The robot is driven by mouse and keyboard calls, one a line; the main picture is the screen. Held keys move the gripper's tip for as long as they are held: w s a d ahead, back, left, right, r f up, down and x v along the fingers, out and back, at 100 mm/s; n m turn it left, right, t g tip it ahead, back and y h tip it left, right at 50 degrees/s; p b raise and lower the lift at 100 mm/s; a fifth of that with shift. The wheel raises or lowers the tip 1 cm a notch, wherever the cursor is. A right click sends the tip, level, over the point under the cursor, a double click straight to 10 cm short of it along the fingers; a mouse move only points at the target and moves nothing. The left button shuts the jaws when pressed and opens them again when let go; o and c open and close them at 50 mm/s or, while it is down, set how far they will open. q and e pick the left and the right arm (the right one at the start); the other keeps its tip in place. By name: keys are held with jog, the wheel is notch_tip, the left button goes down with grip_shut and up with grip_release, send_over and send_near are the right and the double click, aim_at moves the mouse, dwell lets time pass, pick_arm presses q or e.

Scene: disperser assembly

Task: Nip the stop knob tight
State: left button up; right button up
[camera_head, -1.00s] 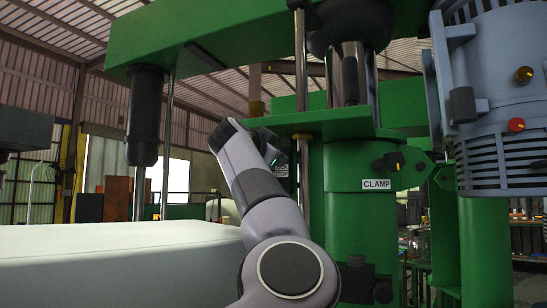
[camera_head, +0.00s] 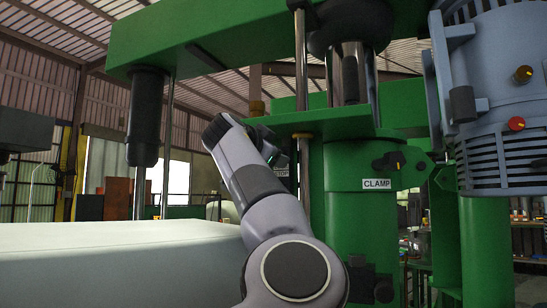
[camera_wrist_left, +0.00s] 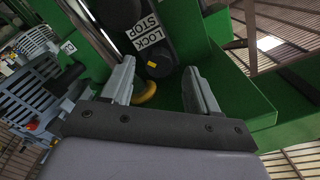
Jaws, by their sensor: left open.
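The stop knob (camera_wrist_left: 157,62) is dark with a yellow mark, below a white LOCK STOP label (camera_wrist_left: 146,34) in the left wrist view. My left gripper (camera_wrist_left: 158,75) is open, with its two grey fingers apart on either side of the knob's line in that view. I cannot tell whether either finger touches the knob. In the head view my left arm reaches up to the green machine, and its wrist and gripper hide most of the knob. Part of the STOP label (camera_head: 281,172) shows there. My right gripper is not in view.
A brass collar (camera_wrist_left: 146,92) on the rod lies close to the left finger. A green plate (camera_head: 310,122) sits just above my wrist. The CLAMP knob (camera_head: 389,161) is to the right. A large pale block (camera_head: 110,262) fills the lower left.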

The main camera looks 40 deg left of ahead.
pick_arm(q)
jog(key=b+v, duration=0.1)
jog(key=v, duration=0.4)
jog(key=shift+s, duration=0.15)
jog(key=shift+d, duration=0.1)
dwell(0.3)
